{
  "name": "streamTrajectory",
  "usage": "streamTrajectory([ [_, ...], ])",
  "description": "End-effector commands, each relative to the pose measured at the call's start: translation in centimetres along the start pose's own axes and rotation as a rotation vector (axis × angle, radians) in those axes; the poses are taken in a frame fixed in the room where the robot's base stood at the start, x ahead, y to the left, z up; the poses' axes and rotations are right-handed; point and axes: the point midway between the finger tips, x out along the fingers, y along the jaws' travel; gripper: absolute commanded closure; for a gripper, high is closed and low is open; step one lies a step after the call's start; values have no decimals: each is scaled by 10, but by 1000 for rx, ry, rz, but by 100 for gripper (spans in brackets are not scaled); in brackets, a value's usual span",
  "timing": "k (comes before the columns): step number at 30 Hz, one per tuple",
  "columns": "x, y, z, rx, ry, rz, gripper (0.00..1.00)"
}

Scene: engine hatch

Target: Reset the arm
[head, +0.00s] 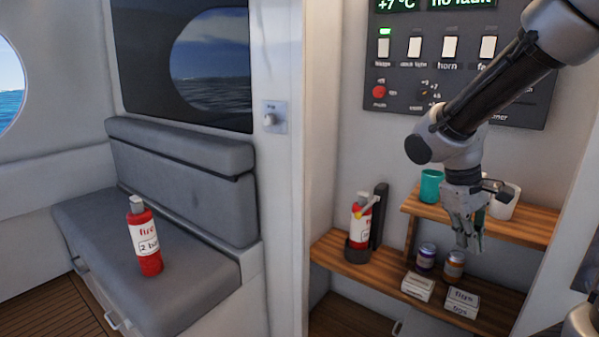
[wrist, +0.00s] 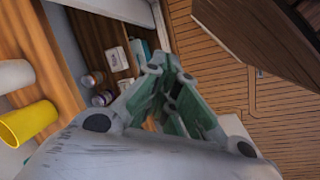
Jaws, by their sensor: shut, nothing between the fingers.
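My arm reaches in from the upper right in the head view. My gripper (head: 472,246) points down in front of the wooden shelves, and its fingers are shut with nothing between them. In the wrist view my gripper (wrist: 172,75) shows its green-grey fingers drawn together, with the wooden floor and shelf beyond. The gripper appears clear of the jars and boxes, though its exact distance from them is hard to tell.
The lower shelf (head: 390,287) holds jars (head: 427,257), boxes (head: 417,287) and a fire extinguisher (head: 360,222). The upper shelf (head: 535,227) holds a teal cup (head: 431,186) and white mug (head: 504,203). A switch panel (head: 400,72) hangs above. Another extinguisher (head: 145,240) stands on the grey bench (head: 200,265).

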Motion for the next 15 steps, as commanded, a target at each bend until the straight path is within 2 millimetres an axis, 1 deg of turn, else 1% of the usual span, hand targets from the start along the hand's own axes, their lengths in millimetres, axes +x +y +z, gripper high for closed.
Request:
streamTrajectory([
  [1,-10,-3,20,37,42,-56,100],
  [3,-20,-12,45,89,102,-134,100],
  [6,-35,-22,72,201,203,-221,100],
  [9,-50,-23,91,294,304,-258,100],
  [12,-62,-14,105,347,385,-246,100],
  [15,-72,-7,113,383,440,-231,100],
])
